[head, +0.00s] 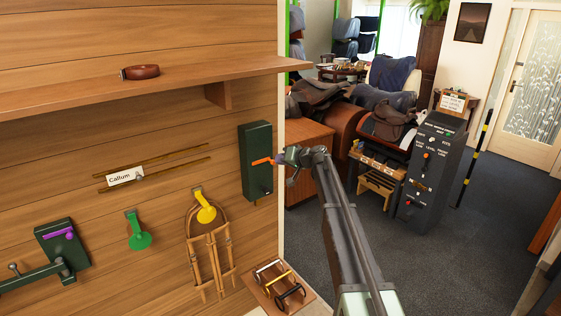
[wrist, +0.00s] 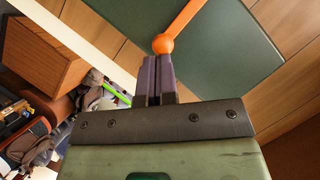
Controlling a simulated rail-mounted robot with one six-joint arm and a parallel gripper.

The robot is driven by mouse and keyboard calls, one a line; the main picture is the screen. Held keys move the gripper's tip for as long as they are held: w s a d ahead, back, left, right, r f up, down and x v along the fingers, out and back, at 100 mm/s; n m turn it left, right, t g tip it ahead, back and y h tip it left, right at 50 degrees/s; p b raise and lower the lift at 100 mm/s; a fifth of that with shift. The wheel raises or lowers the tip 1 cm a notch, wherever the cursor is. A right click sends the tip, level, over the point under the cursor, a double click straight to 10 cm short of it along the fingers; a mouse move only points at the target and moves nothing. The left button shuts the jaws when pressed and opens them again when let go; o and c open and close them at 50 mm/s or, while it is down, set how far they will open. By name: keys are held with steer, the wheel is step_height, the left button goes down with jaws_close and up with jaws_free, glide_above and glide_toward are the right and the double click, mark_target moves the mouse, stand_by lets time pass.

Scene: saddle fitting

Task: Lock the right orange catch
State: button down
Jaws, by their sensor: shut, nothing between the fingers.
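The right orange catch (head: 262,161) is an orange lever on a tall dark green box (head: 256,180) on the wooden wall. In the head view the lever points right and slightly upward. In the wrist view the lever (wrist: 184,18) ends in a round orange knob (wrist: 162,43). My gripper (head: 284,158) is shut and empty at the lever's free end. In the wrist view its closed dark fingertips (wrist: 154,62) are right at the knob. I cannot tell whether they touch it.
A purple lever (head: 59,234) sits on another green box at the lower left. A wooden shelf (head: 150,88) juts out above. A grey control panel (head: 436,165) stands right.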

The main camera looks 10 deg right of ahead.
steer(key=shift+r, duration=0.1)
steer(key=shift+r+p, duration=0.8)
steer(key=shift+r, duration=0.1)
steer(key=w+d+r+p+v, duration=0.15)
steer(key=p+v, duration=0.45)
steer(key=v, duration=0.7)
steer(key=s+a+f+g+h+b, duration=0.3)
steer(key=s+f+b, duration=0.3)
steer(key=s+f, duration=0.4)
steer(key=s+a+f+g+h+b, duration=0.3)
steer(key=s+f, duration=0.7)
steer(key=s, duration=0.8)
steer(key=s+a+f+g+h+b, duration=0.3)
steer(key=s+a+f+b, duration=0.3)
steer(key=s+f+b, duration=0.4)
steer(key=s+g, duration=0.1)
steer(key=s, duration=0.3)
steer(key=shift+f+h, duration=0.3)
steer(key=shift+f, duration=0.1)
